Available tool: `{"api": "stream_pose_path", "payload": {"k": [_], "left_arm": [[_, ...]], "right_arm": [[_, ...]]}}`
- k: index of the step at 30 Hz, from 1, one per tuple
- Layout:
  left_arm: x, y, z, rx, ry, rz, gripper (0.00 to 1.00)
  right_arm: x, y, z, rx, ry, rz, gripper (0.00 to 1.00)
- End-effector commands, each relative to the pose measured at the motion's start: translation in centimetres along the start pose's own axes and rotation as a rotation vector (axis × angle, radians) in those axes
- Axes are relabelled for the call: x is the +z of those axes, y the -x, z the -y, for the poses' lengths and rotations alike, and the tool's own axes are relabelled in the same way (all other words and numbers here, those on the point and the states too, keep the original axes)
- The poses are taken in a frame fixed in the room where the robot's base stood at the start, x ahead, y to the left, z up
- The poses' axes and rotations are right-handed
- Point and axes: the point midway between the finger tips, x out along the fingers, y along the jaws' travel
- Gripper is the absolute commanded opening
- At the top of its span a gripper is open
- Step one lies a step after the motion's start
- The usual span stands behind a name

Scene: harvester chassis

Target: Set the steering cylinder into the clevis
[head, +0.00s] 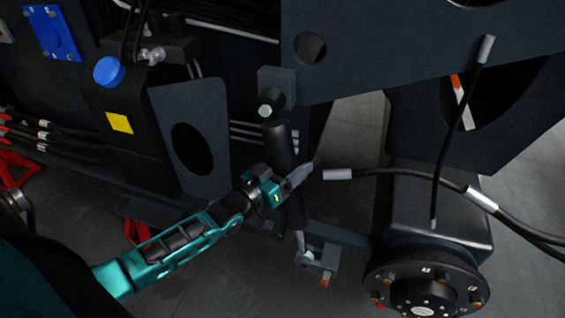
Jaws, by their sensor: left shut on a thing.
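The steering cylinder (281,146) is a black tube standing nearly upright, leaning slightly, with a thinner silver rod end at its bottom. Its top end meets a dark bracket (278,82) with a light pin on the chassis plate. Its lower rod end is close to the grey clevis (318,260) beside the axle; whether it sits inside or just beside it I cannot tell. My left gripper (287,183) is shut on the cylinder's middle, one grey finger showing at its right, and hides part of it. My right gripper is not in view.
A wheel hub (424,288) with studs stands at the lower right. A hose with a silver end (338,174) runs close to the right of my left gripper, and another hose (458,127) hangs farther right. A black tank with a blue cap (109,71) is at left.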

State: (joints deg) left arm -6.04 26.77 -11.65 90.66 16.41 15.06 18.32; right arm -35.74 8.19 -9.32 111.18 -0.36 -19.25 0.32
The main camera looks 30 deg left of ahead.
Motion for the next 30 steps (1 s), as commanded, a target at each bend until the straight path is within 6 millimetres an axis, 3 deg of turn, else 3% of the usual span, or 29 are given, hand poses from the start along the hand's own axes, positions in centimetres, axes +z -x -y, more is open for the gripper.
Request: {"api": "stream_pose_path", "payload": {"k": [5, 6, 12, 23, 30], "left_arm": [[0.0, 0.0, -0.2, 0.003, 0.004, 0.002, 0.13], [0.0, 0.0, -0.2, 0.003, 0.004, 0.002, 0.7], [0.0, 0.0, -0.1, 0.002, 0.0, 0.003, 0.89], [0.0, 0.7, 0.0, 0.001, -0.002, 0.003, 0.89], [0.1, 4.7, 0.0, 0.0, -0.002, 0.007, 0.89]], "right_arm": [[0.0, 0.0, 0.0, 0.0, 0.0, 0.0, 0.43], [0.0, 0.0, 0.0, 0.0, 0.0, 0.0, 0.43], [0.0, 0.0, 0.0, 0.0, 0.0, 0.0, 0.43], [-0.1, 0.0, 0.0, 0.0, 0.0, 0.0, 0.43], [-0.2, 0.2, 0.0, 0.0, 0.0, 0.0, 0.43]]}}
